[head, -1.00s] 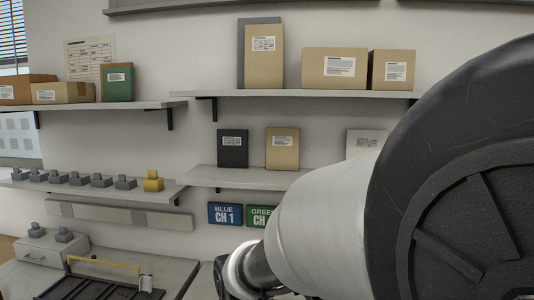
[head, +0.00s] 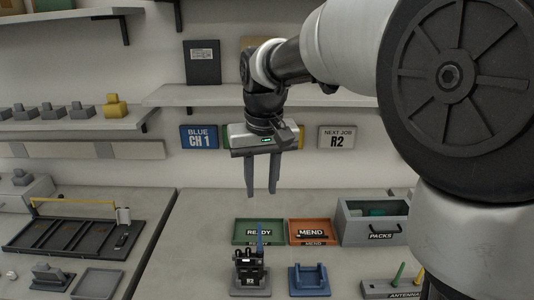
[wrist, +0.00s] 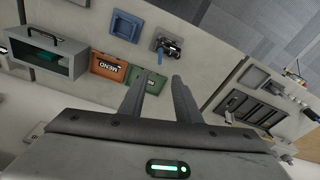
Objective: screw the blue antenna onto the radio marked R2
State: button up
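A black radio (head: 249,262) stands upright in a grey holder at the front middle of the bench; its label is too small to read surely. A blue antenna (head: 260,238) stands upright at its top right; I cannot tell whether it is screwed on. The radio also shows in the wrist view (wrist: 172,47), with the blue antenna (wrist: 160,56) beside it. My gripper (head: 262,193) points down, open and empty, above the back of the bench, behind and well above the radio. Its fingers (wrist: 157,85) are apart in the wrist view.
A green READY tray (head: 245,241) and orange MEND tray (head: 294,239) lie behind the radio. An empty blue cradle (head: 309,281) is right of it. A PACKS box (head: 355,232) and antenna rack (head: 378,290) stand farther right. A wall sign (head: 336,138) reads NEXT JOB R2.

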jog(key=f, duration=0.1)
jog(key=b, duration=0.1)
send_over(260, 248)
jog(key=f, duration=1.6)
jog(key=shift+w+f, duration=0.15)
jog(key=shift+w, duration=0.15)
jog(key=shift+c, duration=0.2)
grip_shut()
